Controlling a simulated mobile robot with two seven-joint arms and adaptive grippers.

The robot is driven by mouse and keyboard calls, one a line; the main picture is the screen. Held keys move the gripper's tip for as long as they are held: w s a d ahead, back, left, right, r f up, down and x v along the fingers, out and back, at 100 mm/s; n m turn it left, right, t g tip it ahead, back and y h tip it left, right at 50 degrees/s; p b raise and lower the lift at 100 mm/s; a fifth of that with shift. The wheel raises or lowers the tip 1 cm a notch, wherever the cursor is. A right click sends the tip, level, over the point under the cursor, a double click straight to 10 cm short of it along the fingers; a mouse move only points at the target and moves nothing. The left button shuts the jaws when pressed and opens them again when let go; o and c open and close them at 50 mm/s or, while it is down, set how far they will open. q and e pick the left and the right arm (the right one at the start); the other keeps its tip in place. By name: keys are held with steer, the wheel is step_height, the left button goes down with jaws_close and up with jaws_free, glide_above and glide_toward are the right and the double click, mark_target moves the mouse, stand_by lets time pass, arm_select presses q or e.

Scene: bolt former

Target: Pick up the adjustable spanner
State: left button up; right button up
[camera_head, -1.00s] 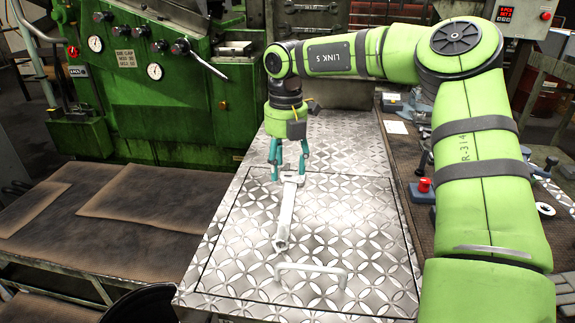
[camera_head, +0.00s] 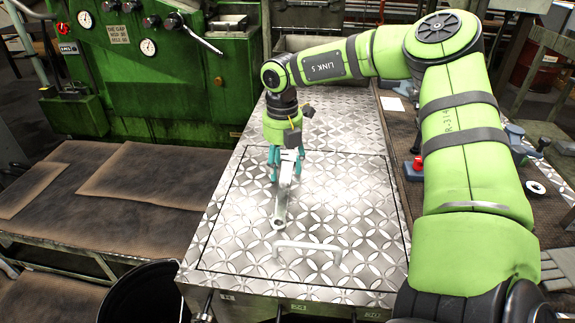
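The adjustable spanner (camera_head: 283,196) is a pale metal tool on the patterned metal top of the workbench. Its jaw end points away from me and its handle end, with a hole, points toward me. My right gripper (camera_head: 287,175), with teal fingers, points down over the jaw end. One finger is on each side of the spanner, and the fingers stand apart. I cannot tell whether they touch it. The spanner appears to rest on the surface. My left gripper is not in view.
A raised bar handle (camera_head: 308,247) stands on the panel nearer to me. A green machine (camera_head: 170,95) is behind on the left. A brown-topped bench (camera_head: 110,190) is at left, with a black bin (camera_head: 145,295) in front. A red button (camera_head: 418,163) is at right.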

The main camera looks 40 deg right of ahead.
jaws_close()
steer(key=shift+r, duration=0.1)
